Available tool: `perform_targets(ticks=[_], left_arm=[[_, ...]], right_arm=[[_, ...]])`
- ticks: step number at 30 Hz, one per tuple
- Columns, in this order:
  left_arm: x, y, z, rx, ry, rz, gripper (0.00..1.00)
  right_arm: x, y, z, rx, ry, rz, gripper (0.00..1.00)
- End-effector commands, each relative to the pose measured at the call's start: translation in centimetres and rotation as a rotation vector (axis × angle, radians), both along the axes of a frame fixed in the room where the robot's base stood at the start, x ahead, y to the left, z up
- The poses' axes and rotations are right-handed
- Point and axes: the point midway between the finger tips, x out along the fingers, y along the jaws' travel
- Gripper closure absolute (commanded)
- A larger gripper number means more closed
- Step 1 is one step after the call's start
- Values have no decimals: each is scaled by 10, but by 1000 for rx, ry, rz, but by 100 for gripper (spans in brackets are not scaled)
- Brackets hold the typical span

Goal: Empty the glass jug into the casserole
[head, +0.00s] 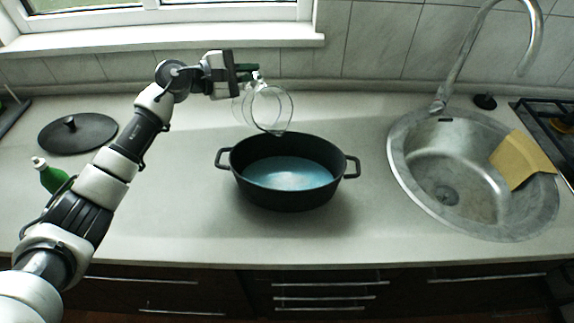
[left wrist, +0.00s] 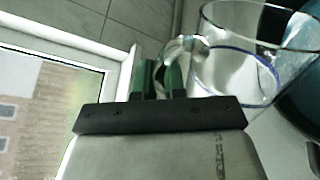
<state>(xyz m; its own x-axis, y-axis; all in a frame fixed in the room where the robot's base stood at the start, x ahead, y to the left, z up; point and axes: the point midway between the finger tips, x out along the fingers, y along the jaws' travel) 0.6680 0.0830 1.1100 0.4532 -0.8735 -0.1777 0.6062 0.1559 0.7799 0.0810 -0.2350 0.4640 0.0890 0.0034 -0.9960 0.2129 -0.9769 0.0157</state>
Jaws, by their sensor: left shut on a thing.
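The clear glass jug (head: 272,108) is tipped over above the back rim of the black casserole (head: 280,198), its mouth toward the pot. I see no liquid in the jug and no stream below it. Blue liquid (head: 288,173) lies in the casserole. My left gripper (head: 250,73) is shut on the jug's handle, behind and above the casserole. In the left wrist view the green-padded fingers (left wrist: 160,80) pinch the handle of the jug (left wrist: 235,75), and the dark casserole (left wrist: 298,112) shows beyond it, partly cut off. My right gripper is not in view.
A black lid (head: 78,133) lies at the left, with a green bottle (head: 52,180) partly behind my left arm. A steel sink (head: 440,170) with a tap (head: 465,55) and a yellow cloth (head: 520,160) is at the right. The counter around the casserole is clear.

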Motion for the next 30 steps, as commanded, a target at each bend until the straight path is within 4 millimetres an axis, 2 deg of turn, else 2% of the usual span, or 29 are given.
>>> perform_targets(ticks=[1, 6, 18, 21, 30], left_arm=[[4, 3, -5, -27, 30, 2, 100], [17, 11, 8, -146, 202, 5, 100], [40, 27, -23, -302, 429, 9, 100], [50, 34, -24, -359, 512, 12, 100], [67, 46, -42, -503, 725, 15, 100]], right_arm=[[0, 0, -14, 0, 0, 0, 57], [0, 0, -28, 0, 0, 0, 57], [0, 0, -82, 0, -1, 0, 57], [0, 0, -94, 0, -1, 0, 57], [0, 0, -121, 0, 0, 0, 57]])
